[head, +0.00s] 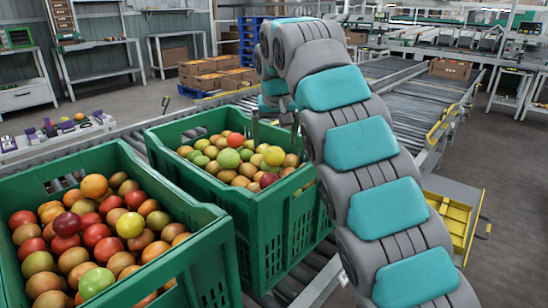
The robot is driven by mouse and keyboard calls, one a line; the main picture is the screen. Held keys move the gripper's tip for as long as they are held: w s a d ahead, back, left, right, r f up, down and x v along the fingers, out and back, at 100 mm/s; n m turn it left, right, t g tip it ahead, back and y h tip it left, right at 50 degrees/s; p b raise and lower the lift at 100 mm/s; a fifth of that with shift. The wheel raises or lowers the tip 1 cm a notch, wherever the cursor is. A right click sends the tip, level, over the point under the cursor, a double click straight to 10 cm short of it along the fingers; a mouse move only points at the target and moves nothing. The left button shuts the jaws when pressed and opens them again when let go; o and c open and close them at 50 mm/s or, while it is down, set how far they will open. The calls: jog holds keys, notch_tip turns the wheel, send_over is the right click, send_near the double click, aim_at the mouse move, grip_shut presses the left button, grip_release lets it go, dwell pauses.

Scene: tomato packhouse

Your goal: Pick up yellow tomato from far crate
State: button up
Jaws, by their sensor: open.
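The far green crate (262,212) stands on the roller conveyor, filled with mostly green and orange-brown tomatoes. A yellow tomato (274,156) lies on top near the right-back part of that crate. My gripper (275,140) points down over the crate's right-back part, just above the yellow tomato; its thin fingers are apart, one on each side in the picture. It looks open and empty. My arm hides the crate's right edge and part of the gripper. Whether the fingers touch any tomato I cannot tell.
A nearer green crate (222,262) at the left holds red, orange and green tomatoes and one yellow one (130,225). A red tomato (235,140) lies left of my gripper. The far crate's high walls surround the fruit. Cardboard boxes (205,84) stand behind.

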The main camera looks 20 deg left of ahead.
aim_at(275, 151)
jog(key=shift+f, duration=1.15)
jog(key=shift+x, duration=1.4)
jog(key=shift+c, duration=0.4)
jog(key=c, duration=0.8)
jog(key=shift+d+r, duration=0.1)
